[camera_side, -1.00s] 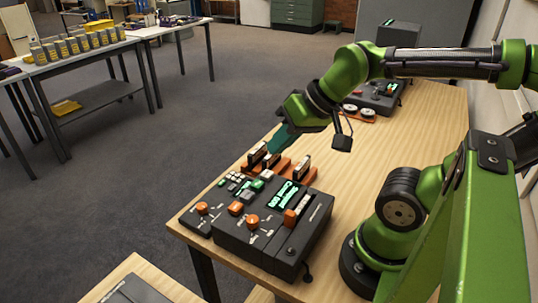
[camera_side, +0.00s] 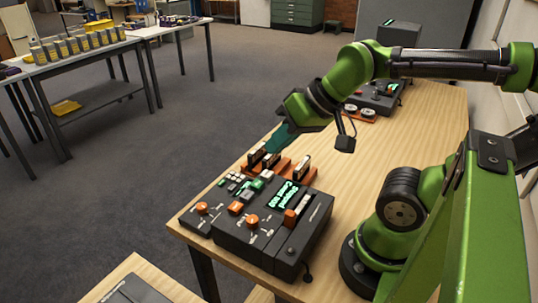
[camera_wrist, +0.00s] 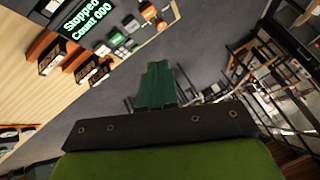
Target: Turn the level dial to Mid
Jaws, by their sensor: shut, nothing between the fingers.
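A dark control console (camera_side: 262,245) stands at the near end of the wooden table. It has orange knobs, one on the left panel (camera_side: 201,208) and one nearer its middle (camera_side: 252,221). Their labels are too small to read, so I cannot tell which is the level dial or where it points. The console's lit green display (camera_side: 283,195) reads "Stopped Count 000" in the wrist view (camera_wrist: 88,18). My gripper (camera_side: 270,149) has teal fingers, shut and empty, above the far side of the console, apart from the knobs. The fingers also show in the wrist view (camera_wrist: 156,68).
Orange holders with dark upright pieces (camera_side: 303,167) stand just behind the console, close to my fingers. Another dark device (camera_side: 375,97) sits farther back on the table. The table middle (camera_side: 350,165) is clear. The table's left edge drops to grey floor.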

